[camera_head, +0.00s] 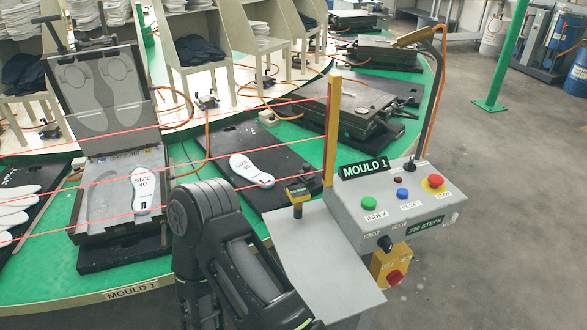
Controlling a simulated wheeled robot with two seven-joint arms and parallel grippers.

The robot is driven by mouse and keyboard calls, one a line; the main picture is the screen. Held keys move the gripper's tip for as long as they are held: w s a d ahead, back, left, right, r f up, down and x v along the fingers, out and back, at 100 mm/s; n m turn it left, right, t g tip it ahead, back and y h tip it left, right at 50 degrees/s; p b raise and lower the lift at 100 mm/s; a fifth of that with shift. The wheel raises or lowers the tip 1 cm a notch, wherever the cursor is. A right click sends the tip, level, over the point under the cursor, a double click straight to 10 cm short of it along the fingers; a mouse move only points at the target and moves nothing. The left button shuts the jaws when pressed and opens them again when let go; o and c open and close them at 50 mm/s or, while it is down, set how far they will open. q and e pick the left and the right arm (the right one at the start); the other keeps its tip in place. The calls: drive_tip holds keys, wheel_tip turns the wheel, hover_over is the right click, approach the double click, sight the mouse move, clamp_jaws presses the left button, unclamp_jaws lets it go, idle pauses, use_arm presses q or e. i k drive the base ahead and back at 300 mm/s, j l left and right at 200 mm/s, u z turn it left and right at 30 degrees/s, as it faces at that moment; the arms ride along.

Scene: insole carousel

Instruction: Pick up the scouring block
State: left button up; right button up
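I cannot make out a scouring block for certain in the head view. A yellow and black tool (301,189) with a dark stem stands at the back left of the grey plate (325,262) beside the control box; I cannot tell it as the block. One of my dark arms rises from the bottom middle and bends back down, hiding part of the plate and table edge. Neither gripper shows.
The control box (400,205) has green, blue and red buttons. Behind it is the green carousel (185,150). An open mould (108,190) holds a size 40 insole (146,190); another insole (251,170) lies on a black mat (218,142). Red beams cross from a yellow post (331,130).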

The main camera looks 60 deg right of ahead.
sight(307, 179)
drive_tip(key=z, duration=2)
